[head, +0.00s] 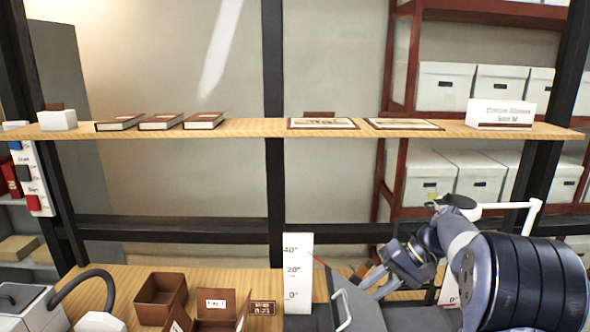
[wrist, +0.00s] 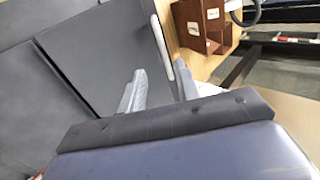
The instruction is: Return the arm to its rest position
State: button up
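My gripper (head: 370,279) is low at the right of the head view, over the lower bench, with my arm reaching in from the right edge. In the wrist view its two fingers (wrist: 160,70) stand apart with a gap between them. A pale bar-like handle (wrist: 161,48) on a dark grey panel (wrist: 125,50) shows just past the fingertips. I cannot tell how far the handle is from them. Nothing is visibly held.
The lower bench (head: 237,277) carries brown open boxes (head: 160,296) and an upright white scale card (head: 298,272). Dark posts stand behind.

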aim_at(347, 304)
jog(key=v, duration=0.5)
jog(key=x, duration=1.3)
jog(key=shift+a+r, duration=0.15)
jog(key=shift+a, duration=0.1)
jog(key=shift+a+f, duration=0.3)
jog(key=shift+a, duration=0.1)
